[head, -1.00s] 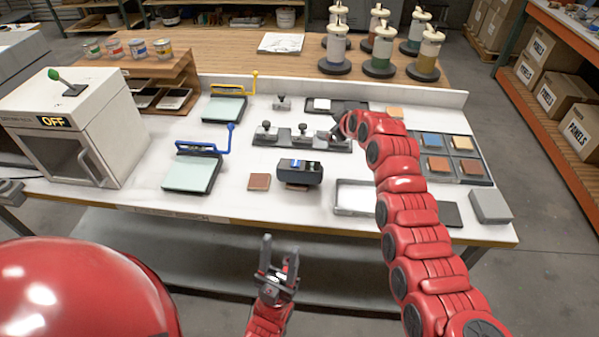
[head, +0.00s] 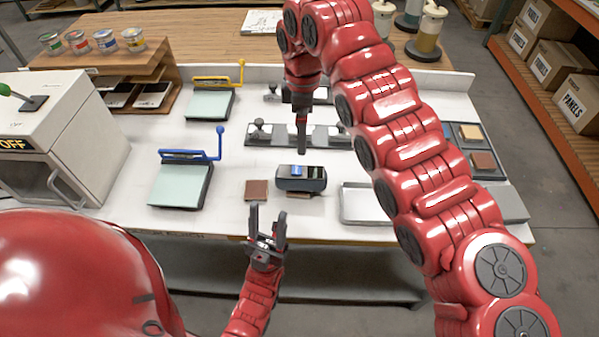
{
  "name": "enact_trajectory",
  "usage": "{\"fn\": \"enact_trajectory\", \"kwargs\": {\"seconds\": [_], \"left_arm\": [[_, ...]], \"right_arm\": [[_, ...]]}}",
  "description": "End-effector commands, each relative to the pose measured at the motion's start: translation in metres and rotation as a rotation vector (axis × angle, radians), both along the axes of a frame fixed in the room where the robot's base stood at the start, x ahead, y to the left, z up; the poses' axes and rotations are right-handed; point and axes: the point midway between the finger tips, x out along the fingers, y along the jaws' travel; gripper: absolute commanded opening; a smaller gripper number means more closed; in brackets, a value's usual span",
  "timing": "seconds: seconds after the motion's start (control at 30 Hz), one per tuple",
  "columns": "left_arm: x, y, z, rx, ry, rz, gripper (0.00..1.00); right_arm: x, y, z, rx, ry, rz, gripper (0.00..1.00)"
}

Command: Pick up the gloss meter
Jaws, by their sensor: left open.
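The gloss meter (head: 314,181), a dark block-shaped device with a small blue display, stands on the white table near its front, partly over a small brown panel. My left gripper (head: 266,222) is open and empty in front of the table edge, below and a little left of the meter. My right gripper (head: 301,148) hangs pointing down just above and behind the meter in the head view, apart from it. Its fingers show edge-on, so I cannot tell whether they are open.
A brown square panel (head: 257,190) lies left of the meter, and a white tray (head: 366,219) lies right. A blue-handled board (head: 181,184) and a white OFF-marked cabinet (head: 62,140) stand further left. A dark rack (head: 270,137) with knobbed pieces is behind the meter.

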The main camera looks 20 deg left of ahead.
Motion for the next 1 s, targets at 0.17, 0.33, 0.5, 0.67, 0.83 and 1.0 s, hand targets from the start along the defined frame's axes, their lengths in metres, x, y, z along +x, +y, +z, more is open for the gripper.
{"fn": "enact_trajectory", "kwargs": {"seconds": [0.17, 0.33, 0.5, 0.67, 0.83, 1.0], "left_arm": [[0.000, 0.000, 0.017, 0.000, 0.000, 0.000, 0.50], [0.000, 0.000, 0.033, 0.000, 0.000, 0.000, 0.50], [0.000, 0.000, 0.040, 0.000, 0.000, 0.000, 0.50], [0.000, 0.000, 0.045, 0.000, 0.000, 0.000, 0.50], [0.000, 0.000, 0.067, 0.000, 0.000, 0.000, 0.50], [0.000, 0.000, 0.076, 0.000, 0.000, 0.000, 0.50]], "right_arm": [[-0.001, 0.000, -0.032, 0.003, 0.004, -0.001, 1.00], [-0.001, 0.000, -0.071, 0.000, 0.005, -0.002, 1.00], [-0.001, 0.000, -0.095, 0.001, 0.002, -0.002, 1.00], [0.000, 0.001, -0.102, 0.005, -0.002, -0.002, 1.00], [-0.003, 0.001, -0.120, 0.001, 0.002, 0.001, 1.00], [-0.003, 0.002, -0.148, 0.005, 0.000, -0.002, 1.00]]}}
